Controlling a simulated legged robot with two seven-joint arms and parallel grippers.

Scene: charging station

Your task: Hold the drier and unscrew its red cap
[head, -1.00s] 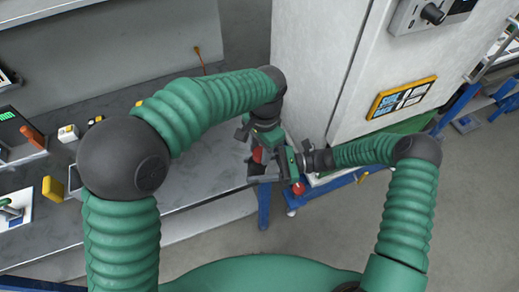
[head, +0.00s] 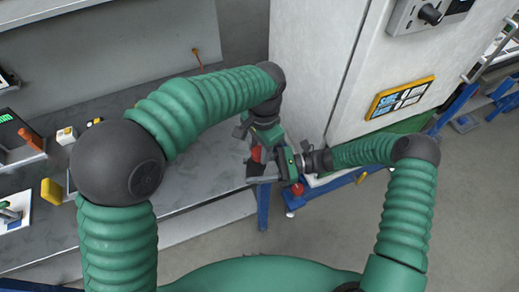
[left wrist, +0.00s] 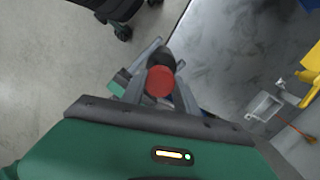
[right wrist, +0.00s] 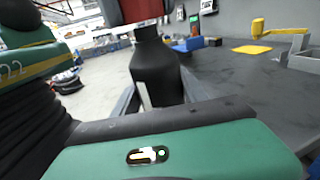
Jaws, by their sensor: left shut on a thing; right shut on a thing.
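The drier has a black body (right wrist: 155,68) and a red cap (right wrist: 140,10). In the left wrist view the red cap (left wrist: 160,82) faces the camera between the fingers of my left gripper (left wrist: 160,78), which is shut on it. The black body (left wrist: 162,57) shows behind the cap. My right gripper (right wrist: 160,95) is shut on the black body, with the cap beyond its fingers. In the head view my left gripper (head: 257,158) and right gripper (head: 278,165) meet near the table corner and hide most of the drier. I cannot tell whether the cap is loosened.
The grey table (head: 205,175) extends left, its surface near the grippers clear. A yellow block (head: 51,191) and small devices stand at its left end. A white cabinet (head: 310,70) stands close behind the grippers. A blue frame (head: 263,205) is below them. Floor is open at right.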

